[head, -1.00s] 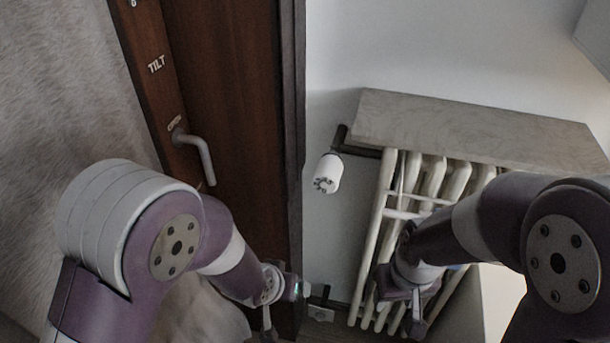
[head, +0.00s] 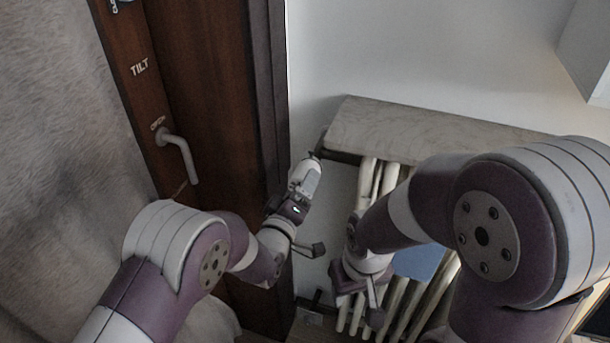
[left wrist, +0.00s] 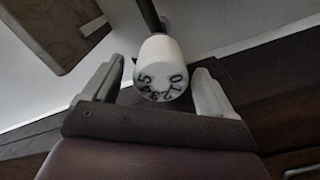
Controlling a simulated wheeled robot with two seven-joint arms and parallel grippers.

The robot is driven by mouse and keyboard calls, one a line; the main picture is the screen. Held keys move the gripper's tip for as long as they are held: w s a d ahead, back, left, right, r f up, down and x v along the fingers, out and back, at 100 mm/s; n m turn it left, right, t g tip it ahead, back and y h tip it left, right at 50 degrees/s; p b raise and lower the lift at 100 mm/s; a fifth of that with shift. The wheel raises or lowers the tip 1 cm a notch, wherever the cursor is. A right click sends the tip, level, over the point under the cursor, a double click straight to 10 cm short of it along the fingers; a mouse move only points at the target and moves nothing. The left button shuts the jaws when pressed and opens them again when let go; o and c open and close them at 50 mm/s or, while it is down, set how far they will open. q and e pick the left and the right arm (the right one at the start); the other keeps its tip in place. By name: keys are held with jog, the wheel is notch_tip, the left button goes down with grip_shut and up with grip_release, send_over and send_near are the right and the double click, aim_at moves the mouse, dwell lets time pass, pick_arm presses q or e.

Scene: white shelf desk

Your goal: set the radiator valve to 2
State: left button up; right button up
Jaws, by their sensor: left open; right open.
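The radiator valve is a white round knob (left wrist: 160,62) on a dark pipe. Its end face carries black digits, with 5 at the left and 0 at the right in the left wrist view. My left gripper (left wrist: 157,74) is open, with one finger on each side of the knob; I cannot tell whether they touch it. In the head view the left gripper partly covers the knob. The white radiator (head: 366,190) stands to the right of the knob. My right gripper (head: 357,298) is open and empty in front of the radiator's lower part.
A grey stone-like shelf (head: 430,130) lies above the radiator. A dark wooden frame with a metal handle (head: 180,150) and a "TILT" label stands at the left. A blue surface (head: 418,262) shows beside my right arm. The wall above the shelf is clear.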

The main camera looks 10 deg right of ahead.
pick_arm(q)
jog(key=x, duration=0.2)
jog(key=shift+w, duration=0.3)
jog(key=shift+w+d, duration=0.4)
jog(key=shift+w, duration=0.05)
jog(key=shift+c, duration=0.3)
jog(key=c, duration=1)
